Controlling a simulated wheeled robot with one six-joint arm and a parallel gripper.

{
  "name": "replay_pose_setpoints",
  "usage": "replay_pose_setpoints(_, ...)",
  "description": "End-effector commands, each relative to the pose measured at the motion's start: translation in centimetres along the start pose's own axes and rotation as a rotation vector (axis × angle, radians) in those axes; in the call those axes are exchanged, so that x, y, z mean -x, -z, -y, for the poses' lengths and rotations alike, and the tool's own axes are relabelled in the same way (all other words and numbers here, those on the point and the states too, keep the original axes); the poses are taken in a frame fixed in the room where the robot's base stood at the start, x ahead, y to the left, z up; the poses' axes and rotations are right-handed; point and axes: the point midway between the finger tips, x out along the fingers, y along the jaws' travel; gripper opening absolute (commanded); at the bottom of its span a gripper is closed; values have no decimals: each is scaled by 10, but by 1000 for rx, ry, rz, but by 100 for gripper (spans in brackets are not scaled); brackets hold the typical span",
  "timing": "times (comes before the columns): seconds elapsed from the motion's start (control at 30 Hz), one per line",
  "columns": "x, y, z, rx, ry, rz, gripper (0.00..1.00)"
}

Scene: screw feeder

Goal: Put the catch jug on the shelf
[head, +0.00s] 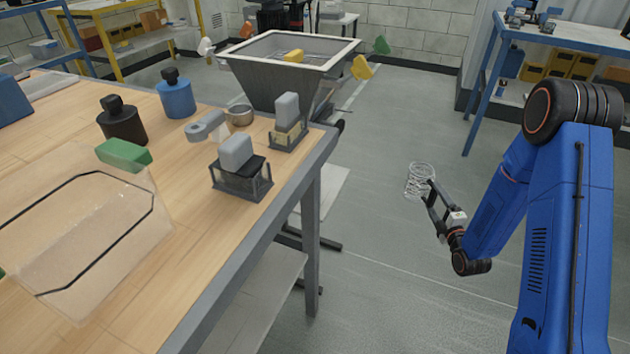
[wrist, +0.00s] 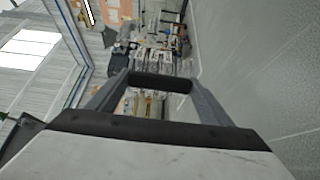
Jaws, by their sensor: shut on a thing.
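My gripper (head: 430,193) is out over the open floor, to the right of the wooden workbench. It is shut on a clear, ribbed vessel, which I take to be the catch jug (head: 418,177). The jug is in the air, apart from any surface. In the wrist view the jaws of my gripper (wrist: 153,84) point away from the camera, with the clear jug (wrist: 152,62) hard to make out beyond them. A low grey shelf (head: 255,295) lies under the workbench. I cannot tell whether this is the task's shelf.
A blue-framed table (head: 580,35) with yellow bins stands at back right. The floor between is clear.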

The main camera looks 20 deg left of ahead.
Motion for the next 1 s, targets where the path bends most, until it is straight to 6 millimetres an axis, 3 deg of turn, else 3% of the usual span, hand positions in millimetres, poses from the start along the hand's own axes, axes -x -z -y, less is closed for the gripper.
replay_pose_setpoints(0.03,-5,22,-16,3,-6,-69,39)
replay_pose_setpoints(0.2,-8,102,-58,3,-5,-319,39)
replay_pose_setpoints(0.43,14,196,-102,2,-4,-625,39)
replay_pose_setpoints(0.6,31,234,-118,1,-2,-760,39)
replay_pose_setpoints(0.73,36,247,-122,-1,-1,-803,39)
replay_pose_setpoints(1.0,4,284,-122,-1,-1,-812,39)
